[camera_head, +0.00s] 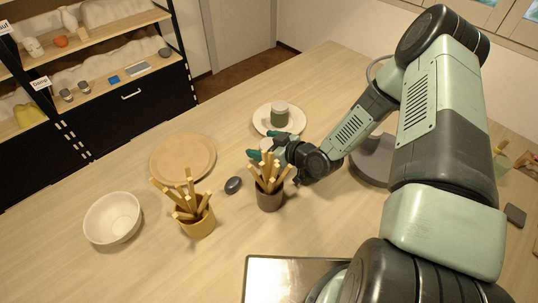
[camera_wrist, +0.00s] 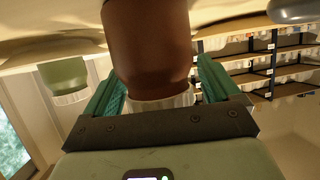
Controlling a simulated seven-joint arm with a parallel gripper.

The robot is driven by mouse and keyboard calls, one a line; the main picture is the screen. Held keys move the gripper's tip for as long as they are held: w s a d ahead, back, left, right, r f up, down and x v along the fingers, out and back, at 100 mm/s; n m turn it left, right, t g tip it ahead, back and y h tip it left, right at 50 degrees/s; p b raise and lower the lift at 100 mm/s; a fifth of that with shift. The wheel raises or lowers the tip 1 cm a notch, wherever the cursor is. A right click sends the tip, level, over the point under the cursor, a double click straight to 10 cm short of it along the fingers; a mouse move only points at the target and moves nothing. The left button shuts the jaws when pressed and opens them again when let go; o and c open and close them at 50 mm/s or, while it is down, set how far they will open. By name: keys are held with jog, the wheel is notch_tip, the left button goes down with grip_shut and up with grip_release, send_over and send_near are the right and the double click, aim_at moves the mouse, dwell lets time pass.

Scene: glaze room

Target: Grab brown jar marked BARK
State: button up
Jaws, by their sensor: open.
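A brown jar (camera_wrist: 148,45) with a pale lid fills the upper middle of the wrist view, between the two fingers of my gripper (camera_wrist: 160,82). I cannot tell whether either finger touches it. No BARK marking is readable. In the head view, my gripper (camera_head: 269,145) is open low over the table, with teal fingers on both sides of the jar's pale lid (camera_head: 266,144). The brown body is hidden there by the fingers and the sticks in front. A green jar (camera_head: 279,117) with a pale lid stands behind; it shows at left in the wrist view (camera_wrist: 65,75).
The green jar is on a pale plate (camera_head: 260,122). A dark cup of sticks (camera_head: 270,200) stands close in front of my gripper. A yellow cup of sticks (camera_head: 197,224), dark oval object (camera_head: 233,185), wooden plate (camera_head: 183,168) and white bowl (camera_head: 112,217) lie leftward.

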jog(key=c, duration=1.3)
jog(key=shift+r, duration=0.15)
